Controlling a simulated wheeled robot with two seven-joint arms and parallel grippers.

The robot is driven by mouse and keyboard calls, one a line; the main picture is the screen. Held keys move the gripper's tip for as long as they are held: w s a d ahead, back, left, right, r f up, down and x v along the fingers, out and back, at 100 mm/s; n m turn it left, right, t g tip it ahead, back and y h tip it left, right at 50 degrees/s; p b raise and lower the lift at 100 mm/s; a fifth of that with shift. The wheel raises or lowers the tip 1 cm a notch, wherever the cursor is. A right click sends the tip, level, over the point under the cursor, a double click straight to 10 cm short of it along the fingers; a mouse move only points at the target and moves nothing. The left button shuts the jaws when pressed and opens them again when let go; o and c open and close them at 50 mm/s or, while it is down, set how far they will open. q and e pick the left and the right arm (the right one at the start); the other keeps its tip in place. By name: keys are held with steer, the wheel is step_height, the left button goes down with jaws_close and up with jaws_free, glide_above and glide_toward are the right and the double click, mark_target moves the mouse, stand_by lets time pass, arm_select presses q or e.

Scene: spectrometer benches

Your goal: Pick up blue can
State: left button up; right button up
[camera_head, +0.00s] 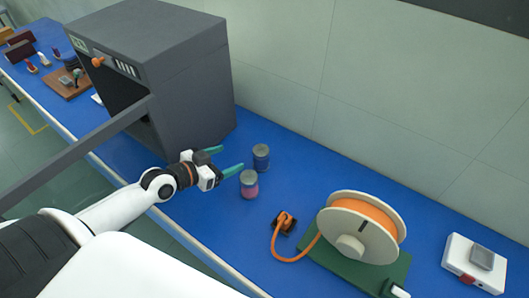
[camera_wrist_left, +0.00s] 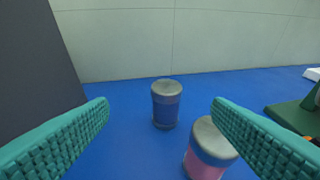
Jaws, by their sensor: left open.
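The blue can (camera_head: 261,158) stands upright on the blue bench, a dark blue cylinder with a grey lid. In the left wrist view the blue can (camera_wrist_left: 166,104) stands ahead, between the lines of the two fingers and apart from them. A pink can (camera_head: 249,184) with a grey lid stands close to it, nearer to me. In the left wrist view the pink can (camera_wrist_left: 208,152) is beside the right-hand finger, which overlaps its edge. My left gripper (camera_head: 225,160) is open and empty, with green fingers pointing at the cans. My right gripper is not in view.
A large grey machine (camera_head: 185,75) stands left of the cans, close to my left gripper. A reel of orange cable (camera_head: 362,228) on a green base and a white box (camera_head: 474,264) are to the right. The wall is behind the blue bench (camera_head: 285,110).

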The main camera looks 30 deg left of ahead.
mark_target(260, 150)
arm_select(q)
steer(key=x, duration=0.3)
steer(key=p+x, duration=0.1)
steer(key=x, duration=0.3)
steer(key=d+p+x, duration=0.1)
steer(key=x, duration=0.3)
steer(key=shift+s+f, duration=0.25)
steer(key=shift+f, duration=0.05)
steer(key=shift+s, duration=0.1)
steer(key=c, duration=1.1)
steer(key=shift+c, duration=0.2)
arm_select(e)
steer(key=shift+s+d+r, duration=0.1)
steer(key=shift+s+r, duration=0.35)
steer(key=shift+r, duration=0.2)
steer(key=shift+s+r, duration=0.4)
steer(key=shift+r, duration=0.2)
arm_select(q)
steer(key=shift+r, duration=0.15)
